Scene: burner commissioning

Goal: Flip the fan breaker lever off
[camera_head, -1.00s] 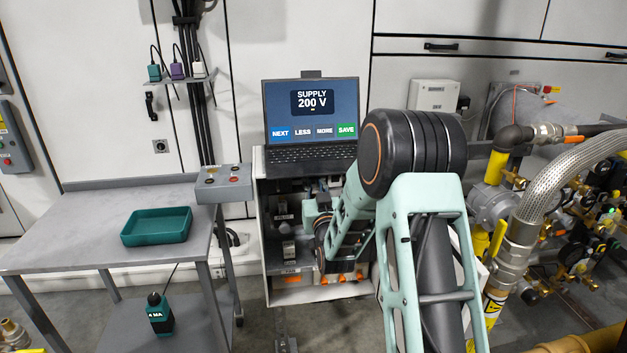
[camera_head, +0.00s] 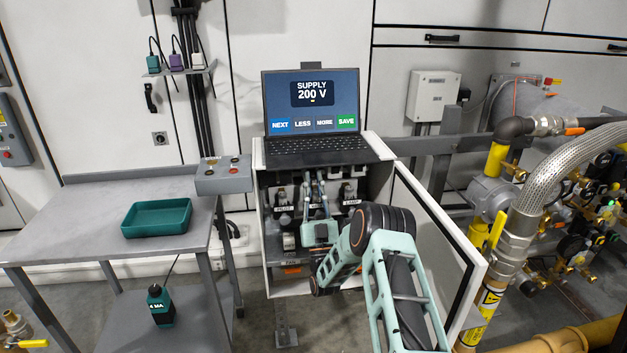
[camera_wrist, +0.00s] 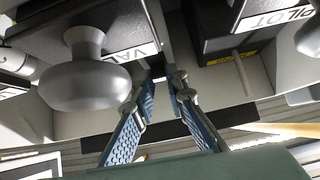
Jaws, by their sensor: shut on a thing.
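The open breaker cabinet (camera_head: 260,230) stands under the laptop. My gripper (camera_head: 315,180) reaches into the cabinet, above and right of the FAN label, by the upper row. In the wrist view my gripper's fingertips (camera_wrist: 164,78) are close together between a dark block labelled VAL (camera_wrist: 130,51) and one labelled PILOT (camera_wrist: 280,17). A rounded silver knob (camera_wrist: 85,85) is left of the fingers.
The cabinet door (camera_head: 435,235) stands open to the right of my arm. A laptop (camera_head: 311,110) reading SUPPLY 200 V sits on top. A metal table (camera_head: 90,210) with a green tray (camera_head: 157,218) is at left. Pipes and a braided hose (camera_head: 545,180) crowd the right.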

